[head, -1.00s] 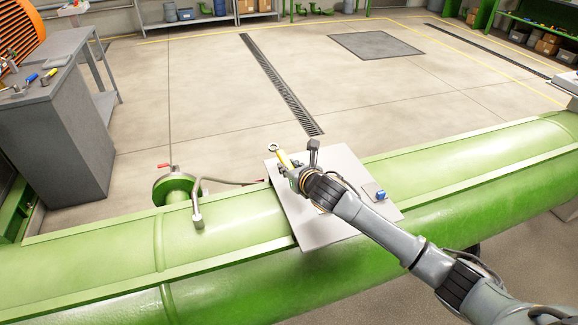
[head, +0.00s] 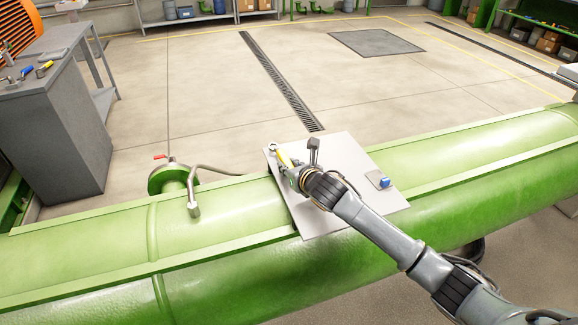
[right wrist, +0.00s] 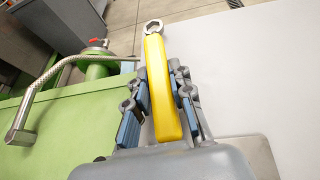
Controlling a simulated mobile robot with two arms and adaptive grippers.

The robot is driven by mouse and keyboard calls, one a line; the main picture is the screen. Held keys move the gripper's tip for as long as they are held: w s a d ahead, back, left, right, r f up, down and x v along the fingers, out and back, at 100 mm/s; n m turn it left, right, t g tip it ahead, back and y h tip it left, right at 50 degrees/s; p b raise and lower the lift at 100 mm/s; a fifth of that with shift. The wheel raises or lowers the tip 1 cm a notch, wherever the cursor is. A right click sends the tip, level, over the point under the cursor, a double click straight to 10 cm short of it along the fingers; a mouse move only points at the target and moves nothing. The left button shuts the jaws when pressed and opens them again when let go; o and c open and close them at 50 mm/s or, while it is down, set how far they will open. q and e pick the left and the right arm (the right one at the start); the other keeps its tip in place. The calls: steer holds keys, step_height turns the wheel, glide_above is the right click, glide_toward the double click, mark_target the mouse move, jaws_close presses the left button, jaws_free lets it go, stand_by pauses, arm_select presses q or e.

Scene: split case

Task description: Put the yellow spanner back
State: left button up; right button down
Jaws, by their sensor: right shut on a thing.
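The yellow spanner (head: 284,158) shows in the head view at the tip of my right arm, over the far left part of a pale grey plate. In the right wrist view the spanner (right wrist: 158,85) lies lengthwise between the fingers, its silver ring end pointing away from me. My right gripper (head: 292,170) is shut on its yellow handle; the fingers (right wrist: 158,100) flank it on both sides. I cannot tell whether the spanner touches the plate. My left gripper is in neither view.
The pale plate (head: 345,212) rests on a big green pipe casing (head: 100,250). A blue-ended item (head: 384,182) lies on its right side. A bent hose (head: 193,195) and a red-handled valve (head: 170,173) stand to the left. A grey bench (head: 60,130) with several tools stands far left.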

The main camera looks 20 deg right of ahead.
steer(key=shift+f, duration=0.5)
steer(key=c, duration=0.6)
jaws_free()
steer(key=shift+s, duration=0.15)
steer(key=shift+v, duration=2.85)
